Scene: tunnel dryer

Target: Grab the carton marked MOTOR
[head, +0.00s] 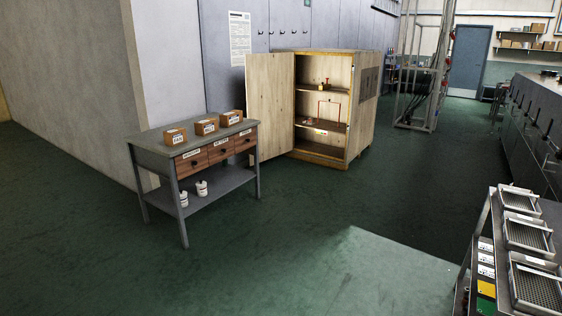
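Three small brown cartons stand in a row on a grey side table (155,150): a left carton (176,137), a middle carton (206,127) and a right carton (231,118). Each has a white label on its front. The print is too small to read, so I cannot tell which one is marked MOTOR. The table has several brown drawer fronts with white labels below the cartons. Neither of my grippers is in view.
A wooden cabinet (366,105) stands behind the table, its door (269,105) open. White containers (202,188) sit on the table's lower shelf. A rack with wire trays (527,236) is at the right front. The green floor before the table is clear.

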